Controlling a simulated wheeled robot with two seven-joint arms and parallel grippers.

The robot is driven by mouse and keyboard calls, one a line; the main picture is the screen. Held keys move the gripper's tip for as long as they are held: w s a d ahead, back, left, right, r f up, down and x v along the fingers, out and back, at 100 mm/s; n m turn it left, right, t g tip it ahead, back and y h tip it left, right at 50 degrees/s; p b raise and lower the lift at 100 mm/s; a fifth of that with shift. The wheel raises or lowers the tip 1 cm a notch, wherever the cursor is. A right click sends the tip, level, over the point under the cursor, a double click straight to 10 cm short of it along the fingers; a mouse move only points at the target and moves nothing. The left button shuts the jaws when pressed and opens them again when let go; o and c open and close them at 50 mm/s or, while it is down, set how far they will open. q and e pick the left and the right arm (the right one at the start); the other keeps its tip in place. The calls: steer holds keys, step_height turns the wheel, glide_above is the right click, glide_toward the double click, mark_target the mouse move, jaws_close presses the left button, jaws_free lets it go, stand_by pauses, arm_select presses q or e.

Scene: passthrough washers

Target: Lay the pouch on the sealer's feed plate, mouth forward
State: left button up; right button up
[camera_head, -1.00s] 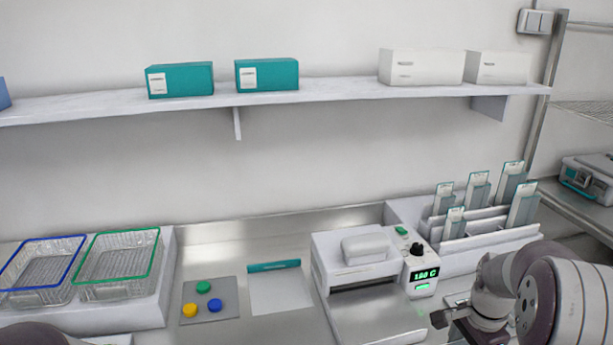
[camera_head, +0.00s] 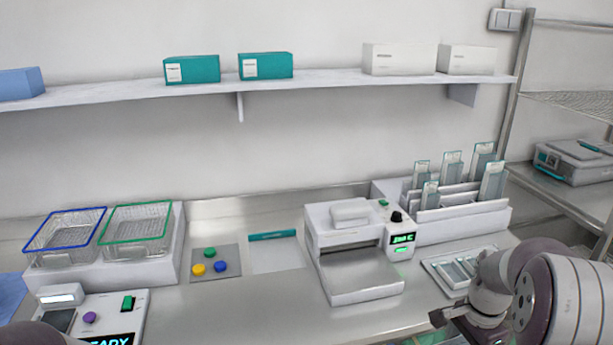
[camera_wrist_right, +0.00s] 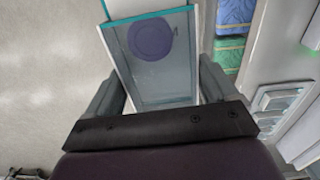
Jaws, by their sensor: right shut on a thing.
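The sealer (camera_head: 352,218) is a white machine with a lit green display, standing on the steel counter. Its flat feed plate (camera_head: 360,292) juts out toward me and is bare. My right gripper (camera_head: 440,318) is at the lower right of the head view, to the right of and nearer than the feed plate. In the right wrist view it is shut on the pouch (camera_wrist_right: 165,80), a clear pouch with teal edges and a purple disc (camera_wrist_right: 150,38) inside. In the head view the pouch is mostly hidden or out of frame. My left gripper is not in view.
A pouch rack (camera_head: 455,222) and a slotted tray (camera_head: 462,268) stand right of the sealer. A mat with colored discs (camera_head: 217,262), two wire baskets (camera_head: 138,232) and a device reading READY (camera_head: 95,318) are to the left.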

mark_target(463, 340)
steer(key=shift+w+d+f+n, duration=0.1)
steer(key=shift+w+d+n, duration=0.05)
steer(key=shift+w+n, duration=0.3)
steer(key=shift+w+d+f+n, duration=0.1)
steer(key=shift+w+n, duration=0.25)
steer(key=shift+w, duration=0.15)
steer(key=shift+w+d+f+n, duration=0.1)
steer(key=shift+w+d+n, duration=0.1)
steer(key=shift+n, duration=0.6)
steer(key=shift+w+a+f+n, duration=0.15)
steer(key=shift+w+f+n, duration=0.1)
steer(key=shift+n, duration=0.25)
steer(key=w+a+f+n, duration=0.1)
steer(key=n, duration=0.1)
steer(key=w+a+f+n, duration=0.1)
steer(key=f, duration=0.1)
steer(key=shift+w+n, duration=0.3)
steer(key=shift+n, duration=0.1)
steer(key=a+f+n, duration=0.7)
steer(key=a+f, duration=0.4)
steer(key=a, duration=0.4)
steer(key=shift+w+f+n, duration=0.25)
steer(key=shift+f+n, duration=0.05)
steer(key=shift+n, duration=0.1)
